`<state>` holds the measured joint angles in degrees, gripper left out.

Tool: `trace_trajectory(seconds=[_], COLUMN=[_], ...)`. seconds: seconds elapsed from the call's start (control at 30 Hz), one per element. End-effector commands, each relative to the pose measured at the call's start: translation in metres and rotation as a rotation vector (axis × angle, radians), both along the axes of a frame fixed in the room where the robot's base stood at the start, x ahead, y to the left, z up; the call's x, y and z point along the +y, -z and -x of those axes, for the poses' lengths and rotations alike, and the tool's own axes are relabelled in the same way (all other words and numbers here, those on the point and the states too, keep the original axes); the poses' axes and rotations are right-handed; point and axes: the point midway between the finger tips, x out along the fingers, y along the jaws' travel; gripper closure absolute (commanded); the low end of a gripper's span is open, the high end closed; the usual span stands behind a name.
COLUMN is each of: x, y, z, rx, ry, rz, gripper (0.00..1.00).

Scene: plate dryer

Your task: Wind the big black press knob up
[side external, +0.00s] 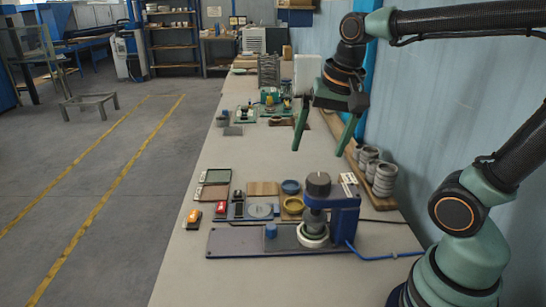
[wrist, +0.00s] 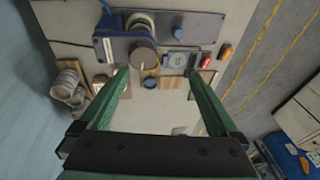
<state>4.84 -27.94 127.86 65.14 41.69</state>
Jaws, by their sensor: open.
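The big black press knob (side external: 318,184) sits on top of the blue press (side external: 346,218), above a white ring (side external: 312,240) on the press's base plate (side external: 232,243). In the wrist view the knob (wrist: 143,57) shows as a dark round top with a light mark on its edge, between and just beyond the fingertips. My gripper (side external: 318,151) is open and empty, its two green fingers pointing down above the knob, apart from it. In the wrist view my gripper (wrist: 157,73) shows a wide gap between its fingers.
A small blue knob (side external: 270,231) stands on the base plate. Grey cups (side external: 384,178) stand right, by the wall. The bench's front left is clear.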

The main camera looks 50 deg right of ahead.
Motion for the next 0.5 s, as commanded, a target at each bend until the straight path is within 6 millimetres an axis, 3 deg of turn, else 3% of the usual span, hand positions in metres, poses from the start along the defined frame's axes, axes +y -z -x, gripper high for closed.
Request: trace_trajectory(seconds=[0.1, 0.3, 0.5], x=[-0.011, -0.025, -0.031], y=[-0.005, -0.011, -0.013], z=[-0.006, -0.012, -0.014], rx=[0.083, 0.186, 0.229], ry=[0.298, 0.716, 0.911], rz=[-0.067, -0.126, -0.140], gripper=[0.03, 0.03, 0.03])
